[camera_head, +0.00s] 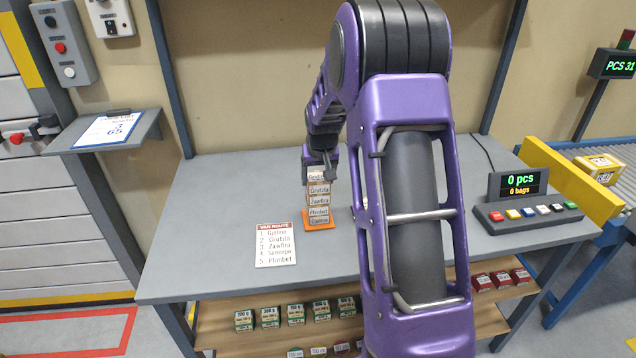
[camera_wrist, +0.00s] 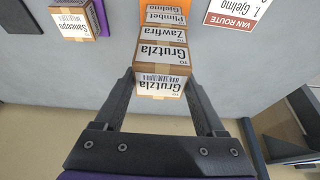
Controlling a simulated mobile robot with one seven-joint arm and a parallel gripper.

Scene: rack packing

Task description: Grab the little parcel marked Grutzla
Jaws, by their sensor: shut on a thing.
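The small brown Grutzla parcel (camera_head: 319,189) is at the top of a stack of parcels in the head view. In the wrist view, this parcel (camera_wrist: 158,56) shows white Grutzla labels on two faces. My gripper (camera_head: 320,168) comes down over it from above. In the wrist view, the two dark fingers of my gripper (camera_wrist: 160,88) stand on either side of the parcel, shut on it. Below it are the Zawfira parcel (camera_head: 319,201), the Plimbet parcel (camera_head: 319,211) and the Gjelmo parcel (camera_head: 319,220). I see no clear gap under the Grutzla parcel.
The stack stands on an orange mat (camera_head: 322,227) on the grey table (camera_head: 210,215). A van route card (camera_head: 275,245) lies to its front left. A Sancrepi parcel (camera_wrist: 75,24) stands apart in the wrist view. A button panel (camera_head: 528,212) with a display is at right.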

